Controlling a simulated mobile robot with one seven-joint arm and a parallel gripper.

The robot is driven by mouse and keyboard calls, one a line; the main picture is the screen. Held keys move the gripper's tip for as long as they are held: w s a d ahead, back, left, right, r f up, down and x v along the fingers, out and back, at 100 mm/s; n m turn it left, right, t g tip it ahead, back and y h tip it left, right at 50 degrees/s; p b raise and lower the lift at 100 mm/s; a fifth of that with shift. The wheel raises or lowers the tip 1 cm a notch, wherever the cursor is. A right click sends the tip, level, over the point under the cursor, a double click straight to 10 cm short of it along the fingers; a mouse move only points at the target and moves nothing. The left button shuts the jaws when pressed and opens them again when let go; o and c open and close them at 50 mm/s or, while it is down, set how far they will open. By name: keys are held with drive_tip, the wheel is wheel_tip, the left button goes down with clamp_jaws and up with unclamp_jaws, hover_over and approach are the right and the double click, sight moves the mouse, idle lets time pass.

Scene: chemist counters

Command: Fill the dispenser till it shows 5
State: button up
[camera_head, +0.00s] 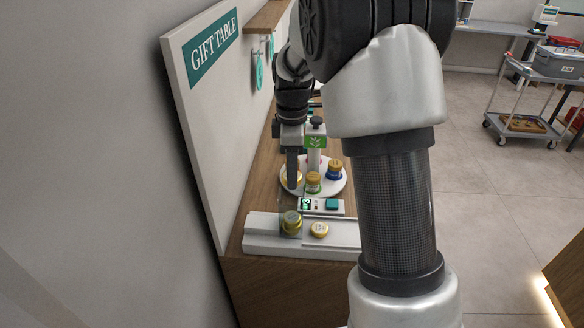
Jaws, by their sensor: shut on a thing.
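My gripper (292,180) points down over the left side of a round white plate (340,188) on the wooden counter. Its dark finger hides most of a yellow-topped jar (299,178), which it appears shut on. On the plate stand a jar with a golden lid (313,180) and a blue jar with a yellow top (334,171). The dispenser (320,208) is in front of the plate, with a small lit display (306,204) that seems to read 3, and a teal button (332,204). A yellow-green jar (291,224) stands at its left front.
A pale yellow round piece (319,230) lies on the white front base (275,243). A green-and-white post (314,145) stands behind the plate. A wall panel with the GIFT TABLE sign (211,50) closes off the left. My arm hides the counter's right side.

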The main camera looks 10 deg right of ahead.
drive_tip(key=shift+f+b, duration=1.35)
drive_tip(key=shift+f, duration=0.9)
drive_tip(key=o, duration=1.1)
wheel_tip(320, 180, up, 18)
drive_tip(key=shift+f, duration=0.25)
